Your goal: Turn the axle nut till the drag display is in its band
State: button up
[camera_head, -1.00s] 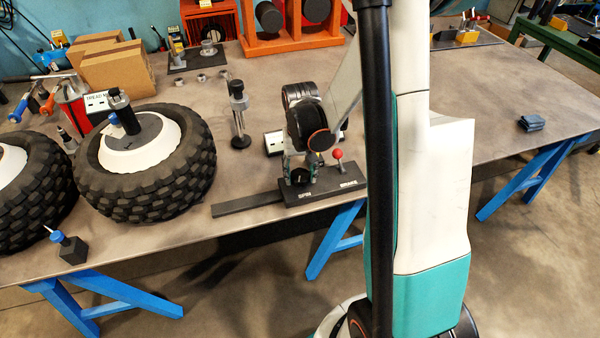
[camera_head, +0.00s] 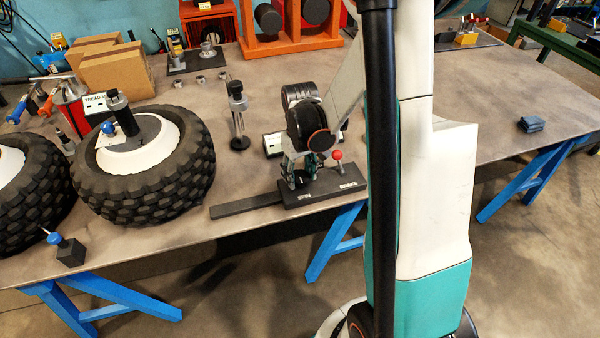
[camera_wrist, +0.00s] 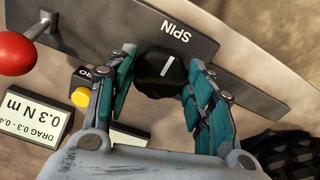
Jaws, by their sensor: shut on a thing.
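In the wrist view a black knob (camera_wrist: 163,72) with a white line sits beside the word SPIN on a dark base plate (camera_wrist: 230,75). I cannot tell whether this is the axle nut. My gripper (camera_wrist: 160,76) has its teal-padded fingers on either side of the knob, shut on it. In the head view my gripper (camera_head: 302,170) points down at the same base. The drag display (camera_wrist: 32,112), upside down in the wrist view, reads 0.3 N m beneath a band of 0.3 - 0.4. My arm and fingers hide parts of the fixture.
A red-ball lever (camera_wrist: 14,52) and a yellow button (camera_wrist: 80,97) stand close to the fingers. The lever is by the word BRAKE in the head view. A large knobbly tyre (camera_head: 150,180) lies to the left, with an upright black-topped tool (camera_head: 238,112) between. The table's right side is mostly clear.

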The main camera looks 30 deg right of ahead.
aim_at(300, 176)
jog(key=o, duration=1.1)
jog(key=shift+c, duration=0.2)
notch_tip(300, 176, up, 12)
dwell(0.3)
